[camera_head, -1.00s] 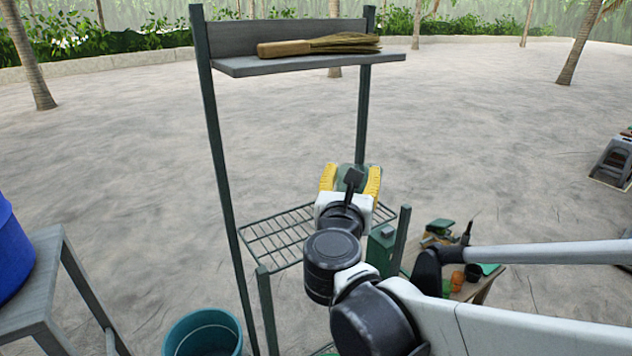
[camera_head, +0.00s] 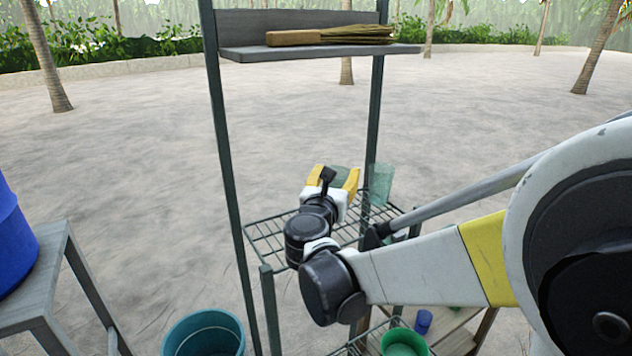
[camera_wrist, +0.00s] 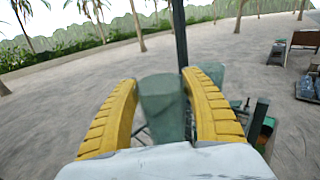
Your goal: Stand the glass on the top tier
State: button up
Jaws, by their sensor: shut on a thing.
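My gripper (camera_head: 334,180) is shut on a translucent green glass (camera_wrist: 162,108). In the wrist view the glass stands roughly upright between the two yellow fingers. In the head view only part of it shows between them. My gripper is over the wire tier (camera_head: 268,236) of a dark metal rack, below its high grey board (camera_head: 300,52). A second translucent green vessel (camera_head: 381,184) is just right of my gripper, apparently at the wire tier. Its base is hard to make out.
A brush (camera_head: 330,36) lies on the high board. Rack posts (camera_head: 223,150) rise beside my gripper. A green bowl (camera_head: 404,343) and a blue cup (camera_head: 424,321) are low at right. A teal bucket (camera_head: 205,335) and a blue barrel (camera_head: 12,230) on a stand are left.

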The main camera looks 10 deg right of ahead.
notch_tip(320, 180, down, 3)
jog(key=shift+w+r+b, duration=0.1)
jog(key=shift+r+b, duration=0.1)
jog(key=shift+b, duration=0.15)
jog(key=shift+r, duration=0.15)
jog(key=o, duration=1.4)
